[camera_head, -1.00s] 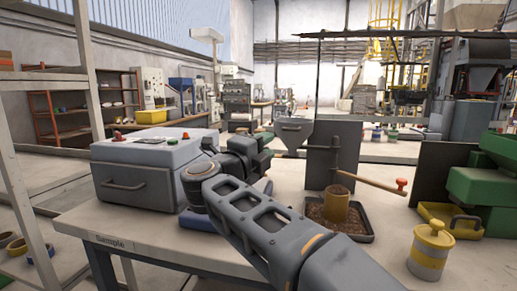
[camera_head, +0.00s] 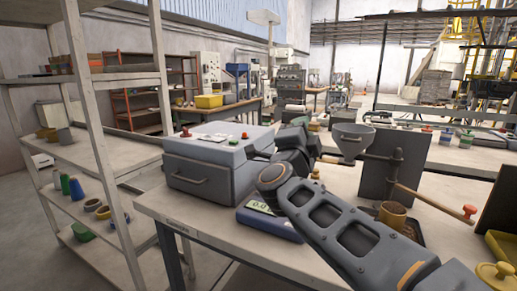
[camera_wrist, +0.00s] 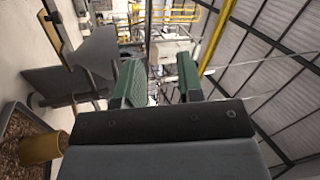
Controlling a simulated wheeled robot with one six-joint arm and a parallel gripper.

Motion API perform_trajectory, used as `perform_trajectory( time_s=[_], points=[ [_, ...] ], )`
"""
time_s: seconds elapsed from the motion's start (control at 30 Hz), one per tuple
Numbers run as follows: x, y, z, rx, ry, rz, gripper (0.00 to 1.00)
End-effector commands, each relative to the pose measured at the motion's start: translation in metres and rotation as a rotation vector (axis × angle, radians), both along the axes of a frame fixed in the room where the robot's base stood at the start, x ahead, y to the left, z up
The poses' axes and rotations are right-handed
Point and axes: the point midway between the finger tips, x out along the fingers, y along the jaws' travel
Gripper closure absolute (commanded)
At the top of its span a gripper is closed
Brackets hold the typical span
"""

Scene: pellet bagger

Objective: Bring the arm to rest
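My arm reaches in from the lower right of the head view, bent over the near edge of the white workbench (camera_head: 190,215). My gripper (camera_wrist: 158,84) shows in the wrist view with its two green-padded fingers apart. Only background shows between them, so it is open and empty. In the head view the fingers cannot be made out behind my arm. My wrist is close to the right side of a grey box with a handle (camera_head: 205,178). A blue scale with a display (camera_head: 268,222) lies on the bench beside and partly behind my arm.
A grey funnel (camera_head: 352,138) and a dark upright panel (camera_head: 385,178) stand right of my wrist. A lever with a red knob (camera_head: 469,211) and a yellow-brown cup (camera_head: 392,214) are near my forearm.

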Motion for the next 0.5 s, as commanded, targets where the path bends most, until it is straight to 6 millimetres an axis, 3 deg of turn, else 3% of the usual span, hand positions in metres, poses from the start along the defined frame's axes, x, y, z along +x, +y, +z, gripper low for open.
perform_trajectory(
  time_s=[0.03, 0.17, 0.33, 0.5],
  points=[
    [0.003, 0.006, 0.031, -0.099, 0.062, 0.085, 0.65],
    [0.002, 0.029, 0.028, -0.36, 0.281, 0.317, 0.65],
    [-0.03, 0.037, -0.012, -0.649, 0.666, 0.574, 0.65],
    [-0.089, 0.017, -0.058, -0.839, 1.07, 0.764, 0.65]
  ],
)
